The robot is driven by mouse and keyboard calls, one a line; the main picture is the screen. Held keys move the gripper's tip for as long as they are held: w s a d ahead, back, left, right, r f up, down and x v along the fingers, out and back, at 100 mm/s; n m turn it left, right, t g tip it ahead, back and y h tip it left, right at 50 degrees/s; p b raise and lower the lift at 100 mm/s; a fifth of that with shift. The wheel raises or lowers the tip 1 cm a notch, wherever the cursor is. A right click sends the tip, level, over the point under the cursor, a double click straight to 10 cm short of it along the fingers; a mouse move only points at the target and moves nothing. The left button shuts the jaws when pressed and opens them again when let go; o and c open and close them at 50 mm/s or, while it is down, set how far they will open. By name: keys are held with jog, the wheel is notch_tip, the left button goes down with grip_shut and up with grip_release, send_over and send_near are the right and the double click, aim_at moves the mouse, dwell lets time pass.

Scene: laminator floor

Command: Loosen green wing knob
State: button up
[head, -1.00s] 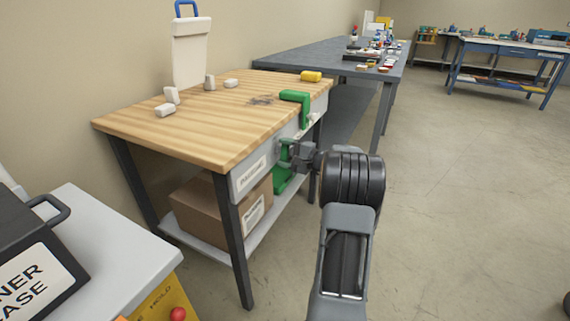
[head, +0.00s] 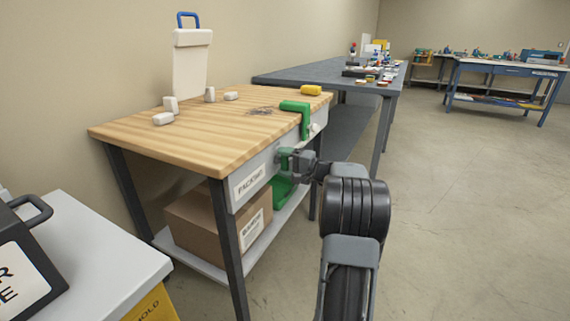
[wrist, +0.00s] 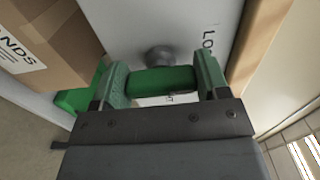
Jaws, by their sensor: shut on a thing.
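The green wing knob (wrist: 160,80) is a green bar lying crosswise between the two fingers of my gripper (wrist: 162,72), which is shut on it. A round grey stub behind the bar meets the white panel of the bench. In the head view my gripper (head: 293,160) is at the bench's front, below the top. A green bracket (head: 302,110) hooks over the bench top's edge above it, and a lower green part (head: 284,190) shows beneath. In the head view the gripper hides part of the knob.
The packing bench (head: 200,135) has a wooden top with several small pale blocks and a yellow item (head: 311,90). A cardboard box (head: 210,215) sits on its lower shelf. A dark table (head: 340,75) stands behind. The floor (head: 450,220) at right is open.

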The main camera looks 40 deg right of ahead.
jog(key=o, duration=0.9)
jog(key=shift+s+d, duration=0.1)
jog(key=shift+p+v, duration=2)
jog(key=shift+v, duration=4.8)
